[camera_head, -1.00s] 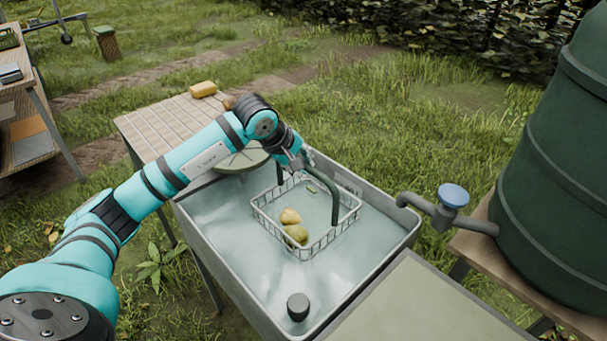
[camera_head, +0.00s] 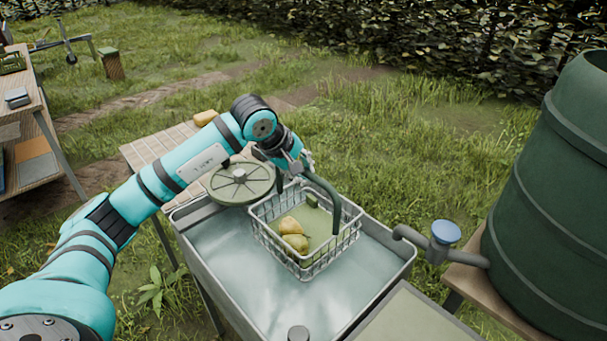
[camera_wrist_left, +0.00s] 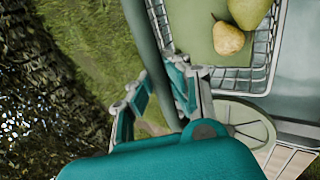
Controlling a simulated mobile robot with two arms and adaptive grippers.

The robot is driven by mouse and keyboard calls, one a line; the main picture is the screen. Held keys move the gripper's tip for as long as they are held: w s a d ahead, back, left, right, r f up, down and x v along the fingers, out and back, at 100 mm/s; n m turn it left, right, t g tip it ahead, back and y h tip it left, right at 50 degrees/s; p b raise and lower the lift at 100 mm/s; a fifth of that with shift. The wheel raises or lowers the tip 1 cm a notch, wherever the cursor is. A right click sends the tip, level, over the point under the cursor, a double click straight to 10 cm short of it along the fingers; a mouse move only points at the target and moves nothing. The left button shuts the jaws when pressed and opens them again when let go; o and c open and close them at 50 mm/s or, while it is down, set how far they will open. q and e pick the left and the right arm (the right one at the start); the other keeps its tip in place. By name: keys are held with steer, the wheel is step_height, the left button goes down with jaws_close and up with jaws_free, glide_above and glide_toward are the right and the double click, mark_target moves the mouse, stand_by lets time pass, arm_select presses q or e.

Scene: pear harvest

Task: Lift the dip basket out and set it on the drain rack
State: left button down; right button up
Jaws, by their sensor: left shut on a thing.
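The dip basket (camera_head: 322,250) is a white wire basket with a dark green arched handle (camera_head: 326,190). It holds two yellowish pears (camera_head: 292,232) and hangs level at the far end of the grey sink, raised above its water. My left gripper (camera_head: 299,163) is shut on the handle at its top left part. In the left wrist view the handle (camera_wrist_left: 143,35) runs to the fingers (camera_wrist_left: 158,92), and the basket's wire wall (camera_wrist_left: 240,80) shows beside it. A slatted wooden surface, seemingly the drain rack (camera_head: 150,150), stands left of the sink. My right gripper is out of view.
The grey sink (camera_head: 215,275) holds water. A round green spoked disc (camera_head: 240,183) lies between the slatted surface and the basket. A yellow object (camera_head: 205,117) lies at the rack's back edge. A blue-topped tap (camera_head: 445,234) and dark green barrel (camera_head: 550,200) stand right.

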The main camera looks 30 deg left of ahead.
arm_select(q)
steer(key=shift+r+p, duration=2.4)
steer(key=shift+r, duration=1.95)
